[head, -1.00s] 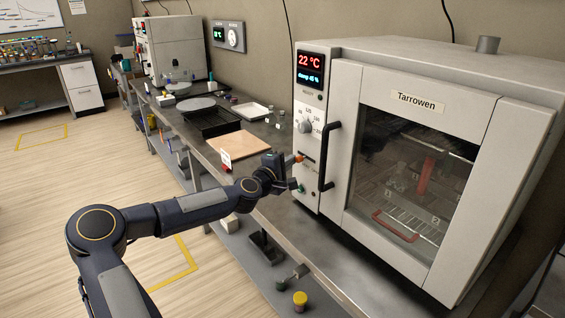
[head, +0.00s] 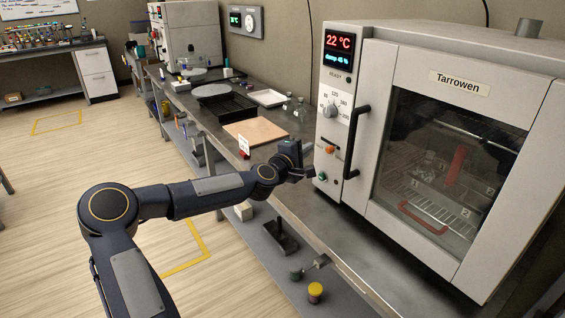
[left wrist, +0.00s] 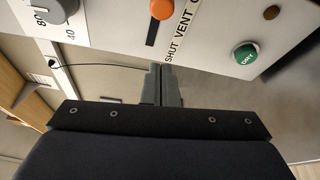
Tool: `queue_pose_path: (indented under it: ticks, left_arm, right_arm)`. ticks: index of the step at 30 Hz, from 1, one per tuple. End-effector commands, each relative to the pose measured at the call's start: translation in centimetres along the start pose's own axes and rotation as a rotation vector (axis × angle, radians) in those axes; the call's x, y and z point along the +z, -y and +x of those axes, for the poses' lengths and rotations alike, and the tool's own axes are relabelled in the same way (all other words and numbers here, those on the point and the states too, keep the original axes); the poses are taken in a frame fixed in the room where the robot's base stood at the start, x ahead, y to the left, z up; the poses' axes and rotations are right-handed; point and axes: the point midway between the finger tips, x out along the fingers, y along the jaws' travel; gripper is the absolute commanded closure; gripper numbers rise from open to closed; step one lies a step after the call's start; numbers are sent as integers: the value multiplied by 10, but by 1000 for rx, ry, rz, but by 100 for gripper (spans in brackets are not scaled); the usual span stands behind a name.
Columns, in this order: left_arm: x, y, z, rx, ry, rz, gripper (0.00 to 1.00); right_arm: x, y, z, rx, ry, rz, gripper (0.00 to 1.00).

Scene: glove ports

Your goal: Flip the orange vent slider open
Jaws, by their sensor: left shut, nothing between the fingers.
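The orange vent slider (head: 330,149) sits on a dark slot in the oven's control panel, below the dial. In the left wrist view the slider (left wrist: 162,9) is at the top edge, with bare slot showing between it and the SHUT end of the label (left wrist: 180,36). The label's other end is cut off, so I cannot tell whether the slider is at the slot's end. My left gripper (head: 309,172) is shut and empty, just left of the panel and below the slider. Its fingertips (left wrist: 163,68) appear apart from the slider. My right gripper is out of view.
A green DRY button (left wrist: 244,53) is close to the fingers, below the slot in the head view. The black door handle (head: 357,142) stands out to the right. A dial (head: 332,108) is above. A board (head: 255,131) and black tray (head: 222,106) lie on the bench behind.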

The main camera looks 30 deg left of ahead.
Motion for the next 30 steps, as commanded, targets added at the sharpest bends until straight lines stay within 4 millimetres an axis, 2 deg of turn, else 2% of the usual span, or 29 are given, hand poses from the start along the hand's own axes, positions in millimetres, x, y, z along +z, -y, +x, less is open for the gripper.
queue_pose_path:
  ticks: [1, 9, 15, 21, 30]
  left_arm:
    - [-2, 2, -11, -2, -4, 5, 100]
    - [-3, 1, -59, -2, -6, 4, 100]
    - [-2, 0, -82, -1, -5, 2, 100]
    - [-1, 0, -90, -1, -3, 1, 100]
    - [-1, 0, -90, 0, -3, 2, 100]
  right_arm:
    - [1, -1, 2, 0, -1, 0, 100]
    - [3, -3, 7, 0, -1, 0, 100]
    - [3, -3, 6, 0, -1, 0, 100]
    - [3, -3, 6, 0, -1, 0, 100]
    - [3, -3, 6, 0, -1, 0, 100]
